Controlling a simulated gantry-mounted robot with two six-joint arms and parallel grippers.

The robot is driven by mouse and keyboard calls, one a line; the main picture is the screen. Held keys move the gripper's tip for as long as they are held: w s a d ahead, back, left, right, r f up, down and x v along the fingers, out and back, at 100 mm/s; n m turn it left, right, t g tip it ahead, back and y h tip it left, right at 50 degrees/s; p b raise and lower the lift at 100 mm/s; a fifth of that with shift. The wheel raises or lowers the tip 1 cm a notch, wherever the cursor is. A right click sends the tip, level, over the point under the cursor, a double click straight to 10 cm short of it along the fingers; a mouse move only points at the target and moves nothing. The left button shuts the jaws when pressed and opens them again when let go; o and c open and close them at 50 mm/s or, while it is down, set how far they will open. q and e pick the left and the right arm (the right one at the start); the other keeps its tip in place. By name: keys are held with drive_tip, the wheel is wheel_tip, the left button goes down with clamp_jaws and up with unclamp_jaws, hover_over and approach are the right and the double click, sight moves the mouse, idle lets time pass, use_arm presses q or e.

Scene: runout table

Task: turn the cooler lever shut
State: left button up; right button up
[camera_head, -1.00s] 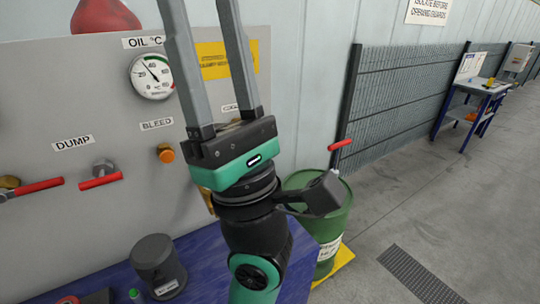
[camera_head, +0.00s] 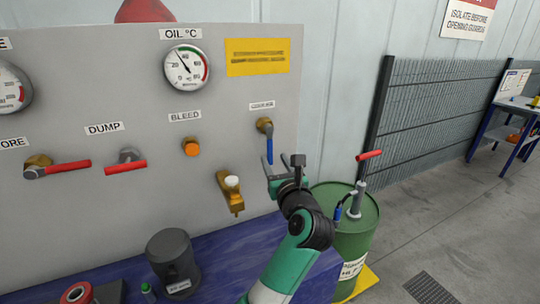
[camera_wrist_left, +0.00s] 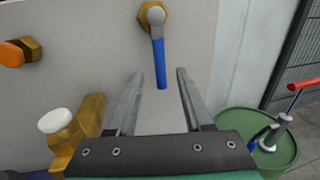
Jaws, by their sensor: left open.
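The cooler lever (camera_head: 269,150) has a blue handle on a brass valve near the right edge of the grey panel, under a small label (camera_head: 262,105). The handle hangs almost straight down. It also shows at the top middle of the left wrist view (camera_wrist_left: 160,62). My left gripper (camera_head: 280,163) is open just below and in front of the lever. In the left wrist view, its two fingers (camera_wrist_left: 160,75) spread to either side of the handle's lower end. I see no contact with the handle. My right gripper is not in view.
A brass tap (camera_head: 230,192) with a white knob sticks out to the left of the gripper, with the orange bleed button (camera_head: 190,147) above it. Red dump lever (camera_head: 125,167) is further left. A green drum (camera_head: 357,225) with a red-handled fitting stands close on the right.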

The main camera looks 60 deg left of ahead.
sight(271, 152)
use_arm(q)
drive_tip(key=b+x, duration=0.1)
drive_tip(key=x, duration=0.5)
drive_tip(key=shift+d, duration=0.1)
clamp_jaws()
idle(1.1)
